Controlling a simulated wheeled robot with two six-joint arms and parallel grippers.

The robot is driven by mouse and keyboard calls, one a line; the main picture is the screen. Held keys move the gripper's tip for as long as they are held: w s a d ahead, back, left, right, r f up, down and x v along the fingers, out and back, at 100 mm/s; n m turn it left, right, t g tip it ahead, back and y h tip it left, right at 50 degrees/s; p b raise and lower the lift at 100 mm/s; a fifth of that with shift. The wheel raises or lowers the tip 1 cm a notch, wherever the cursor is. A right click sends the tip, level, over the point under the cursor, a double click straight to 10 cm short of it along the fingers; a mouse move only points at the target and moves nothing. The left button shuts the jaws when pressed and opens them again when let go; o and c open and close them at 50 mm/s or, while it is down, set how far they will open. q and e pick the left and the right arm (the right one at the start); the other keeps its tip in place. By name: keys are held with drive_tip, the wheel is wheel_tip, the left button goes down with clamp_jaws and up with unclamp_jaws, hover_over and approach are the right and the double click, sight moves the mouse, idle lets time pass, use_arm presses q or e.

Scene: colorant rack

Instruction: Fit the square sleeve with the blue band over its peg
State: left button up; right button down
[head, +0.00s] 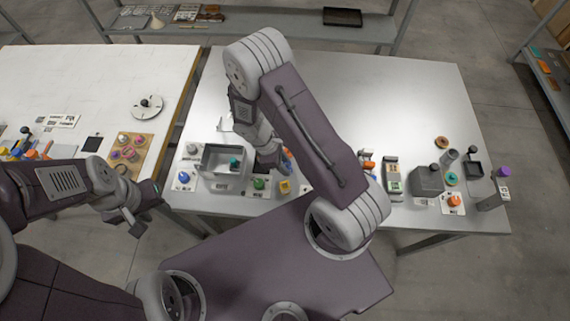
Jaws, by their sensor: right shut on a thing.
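My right gripper (277,158) reaches down over the left part of the grey table, largely hidden by my own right arm. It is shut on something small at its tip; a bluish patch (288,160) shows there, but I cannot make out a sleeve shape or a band. Which peg belongs to the blue-banded sleeve cannot be told. A yellow square piece (284,187) stands just in front of this gripper. My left gripper (136,221) hangs off the table's left front corner, away from the objects; its finger gap is unclear.
The grey table (400,90) is bare at the back. A grey open bin (222,174) holds a teal piece. A blue knob (184,177) and a green knob (259,184) stand near it. A grey block (428,180) and an orange knob (455,201) stand at the right.

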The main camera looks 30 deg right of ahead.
drive_tip(key=c, duration=1.1)
unclamp_jaws()
drive_tip(key=shift+o, duration=0.2)
drive_tip(key=shift+r, duration=0.1)
drive_tip(key=v, duration=0.9)
